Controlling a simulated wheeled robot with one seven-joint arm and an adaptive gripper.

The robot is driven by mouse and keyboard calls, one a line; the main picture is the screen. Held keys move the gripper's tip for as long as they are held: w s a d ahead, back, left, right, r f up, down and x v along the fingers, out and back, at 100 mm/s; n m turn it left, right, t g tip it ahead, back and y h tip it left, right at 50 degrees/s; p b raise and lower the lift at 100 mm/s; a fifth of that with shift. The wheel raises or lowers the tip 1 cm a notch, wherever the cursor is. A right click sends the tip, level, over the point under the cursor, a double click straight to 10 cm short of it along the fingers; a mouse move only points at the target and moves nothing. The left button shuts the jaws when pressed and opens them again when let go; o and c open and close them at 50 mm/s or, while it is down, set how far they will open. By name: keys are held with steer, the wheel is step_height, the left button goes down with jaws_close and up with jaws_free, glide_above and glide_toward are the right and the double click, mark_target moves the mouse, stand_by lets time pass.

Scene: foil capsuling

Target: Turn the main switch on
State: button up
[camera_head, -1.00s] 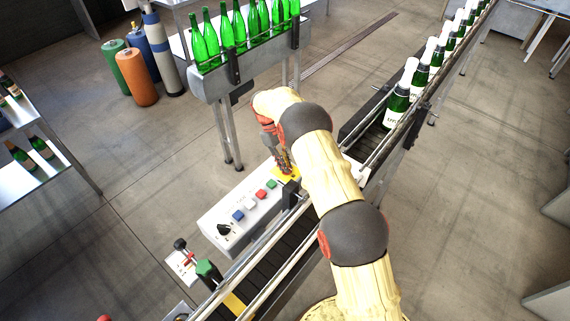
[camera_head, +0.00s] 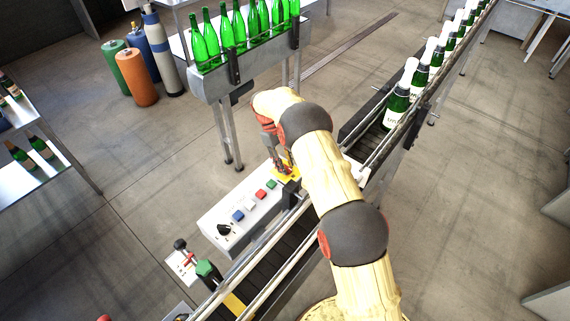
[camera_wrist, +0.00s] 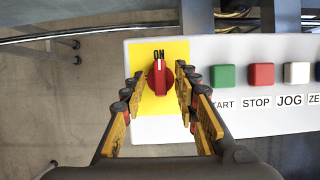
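The main switch (camera_wrist: 159,79) is a red rotary knob on a yellow plate in the wrist view. Its white pointer line points up to the word ON. My gripper (camera_wrist: 157,92) is open, with one finger on each side of the knob; I see a gap between each finger and the knob. In the head view my gripper (camera_head: 283,167) is over the far end of the white control box (camera_head: 215,219), above the yellow plate, and its arm partly hides the switch.
The box also has green START (camera_wrist: 223,75), red STOP (camera_wrist: 261,75) and white JOG (camera_wrist: 297,73) buttons, plus a blue button (camera_head: 238,215) and black knob (camera_head: 224,230). A conveyor (camera_head: 290,244) runs beside it. Green bottles (camera_head: 228,34) stand behind.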

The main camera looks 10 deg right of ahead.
steer(key=v, duration=1.2)
steer(key=shift+w+f, duration=0.1)
steer(key=shift+w, duration=0.05)
